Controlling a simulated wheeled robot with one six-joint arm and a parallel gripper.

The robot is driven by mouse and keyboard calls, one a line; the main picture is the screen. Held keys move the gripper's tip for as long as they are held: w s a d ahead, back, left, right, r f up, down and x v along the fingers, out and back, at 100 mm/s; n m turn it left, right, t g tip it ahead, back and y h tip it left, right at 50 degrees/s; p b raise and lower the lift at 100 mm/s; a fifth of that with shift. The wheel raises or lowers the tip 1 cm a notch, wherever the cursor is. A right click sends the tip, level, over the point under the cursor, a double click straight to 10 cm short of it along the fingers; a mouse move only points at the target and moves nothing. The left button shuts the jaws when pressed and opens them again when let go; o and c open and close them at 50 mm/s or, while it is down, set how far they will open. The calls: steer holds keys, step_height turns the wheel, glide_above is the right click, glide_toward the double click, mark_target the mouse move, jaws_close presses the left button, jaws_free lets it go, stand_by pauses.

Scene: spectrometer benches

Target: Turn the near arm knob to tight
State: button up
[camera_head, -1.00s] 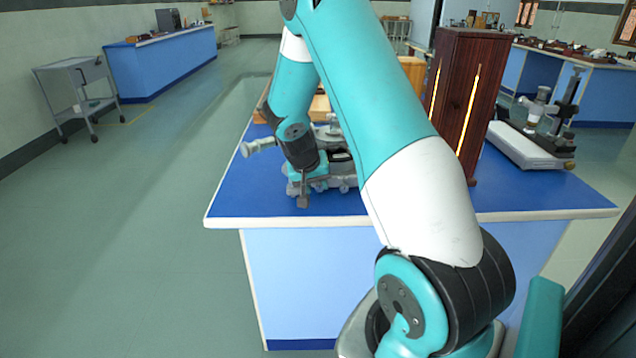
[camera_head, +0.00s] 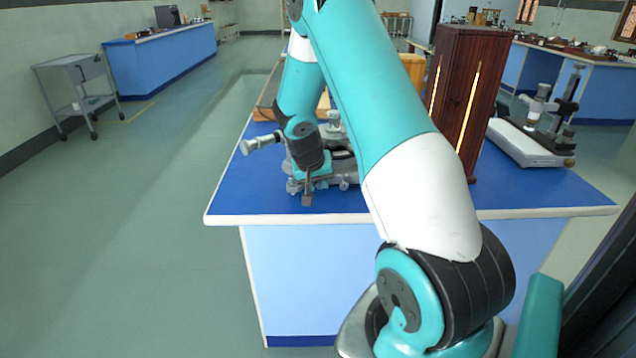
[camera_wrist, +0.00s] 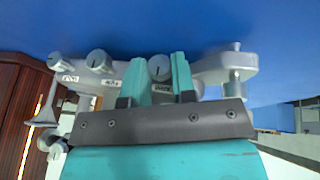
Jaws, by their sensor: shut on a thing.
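My gripper (camera_wrist: 166,72) shows in the wrist view with its two teal fingers on either side of a round grey knob (camera_wrist: 159,67). It is shut on this knob, which has a dark line across its face and a small label just below it. Two similar grey knobs, one in the middle (camera_wrist: 98,60) and one at the left (camera_wrist: 56,60), sit along the same grey spectrometer base with labels near them. In the head view the spectrometer (camera_head: 263,143) stands on the blue bench, partly hidden behind my arm. The label wording is too small to read surely.
The blue bench top (camera_head: 240,190) is clear at its front left. A tall dark wooden cabinet (camera_head: 460,100) with lit slits stands right of my arm. Another instrument (camera_head: 540,130) stands farther right. A grey trolley (camera_head: 78,90) is on the floor at left.

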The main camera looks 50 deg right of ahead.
steer(key=t+y, duration=0.1)
steer(key=m+t+y+b, duration=0.1)
steer(key=t, duration=0.1)
steer(key=t+y+b, duration=0.1)
steer(key=shift+s+d+f+t+y, duration=0.1)
steer(key=shift+s+d+t+y, duration=0.2)
steer(key=shift+s+d, duration=0.1)
steer(key=shift+s+m+t+y+b, duration=0.1)
steer(key=shift+m+t+y+b, duration=0.4)
steer(key=shift+t+y+b, duration=0.75)
steer(key=shift+t, duration=0.25)
steer(key=o, duration=0.6)
steer(key=shift+o, duration=0.2)
steer(key=p+v, duration=0.1)
steer(key=v, duration=1.6)
steer(key=shift+s, duration=0.1)
